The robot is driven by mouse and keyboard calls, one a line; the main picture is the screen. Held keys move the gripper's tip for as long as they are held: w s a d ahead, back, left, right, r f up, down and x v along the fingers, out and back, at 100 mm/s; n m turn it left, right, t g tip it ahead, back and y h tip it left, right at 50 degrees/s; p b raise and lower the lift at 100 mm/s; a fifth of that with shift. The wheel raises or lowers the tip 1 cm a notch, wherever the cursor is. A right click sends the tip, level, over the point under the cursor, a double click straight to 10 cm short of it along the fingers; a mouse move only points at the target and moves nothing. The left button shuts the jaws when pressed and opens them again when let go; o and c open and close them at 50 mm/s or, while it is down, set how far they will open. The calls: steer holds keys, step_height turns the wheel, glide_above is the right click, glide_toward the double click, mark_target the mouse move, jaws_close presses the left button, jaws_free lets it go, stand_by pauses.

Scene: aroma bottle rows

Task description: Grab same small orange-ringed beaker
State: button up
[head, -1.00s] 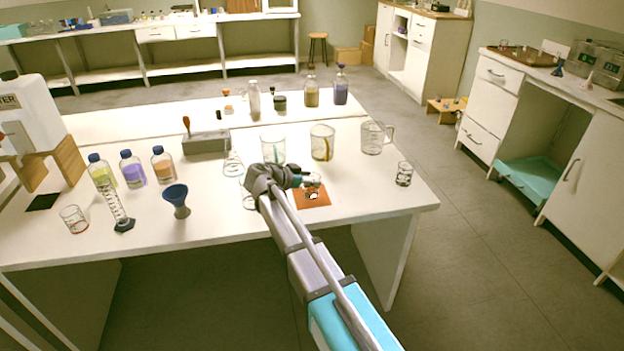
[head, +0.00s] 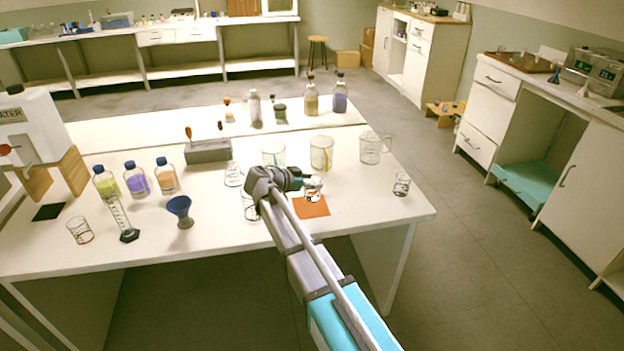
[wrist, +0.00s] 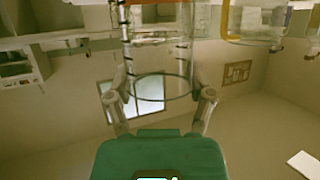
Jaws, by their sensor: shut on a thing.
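My gripper (head: 302,184) is over the table, shut on a small clear beaker (head: 313,188). In the wrist view the beaker (wrist: 158,88) stands between the two fingers (wrist: 156,50), with dark marks on its glass. An orange strip shows at the top edge of that view; I cannot tell whether it is the beaker's ring or the mat. In the head view the beaker appears just behind and above the orange mat (head: 312,208), partly hidden by my gripper. I cannot tell its exact height.
Large beakers (head: 321,153) and a jug (head: 371,149) stand behind my gripper. Another small beaker (head: 401,185) is to the right, one (head: 80,231) far left. Glassware partly hides left of my gripper. A blue funnel (head: 180,211) and capped bottles (head: 136,180) stand left.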

steer(key=s+d+r+p, duration=0.4)
steer(key=s+r+p, duration=0.3)
steer(key=s, duration=0.4)
steer(key=shift+s+d+r+p, duration=0.15)
steer(key=shift+s+r+p, duration=0.2)
steer(key=shift+r, duration=0.25)
stand_by(0.5)
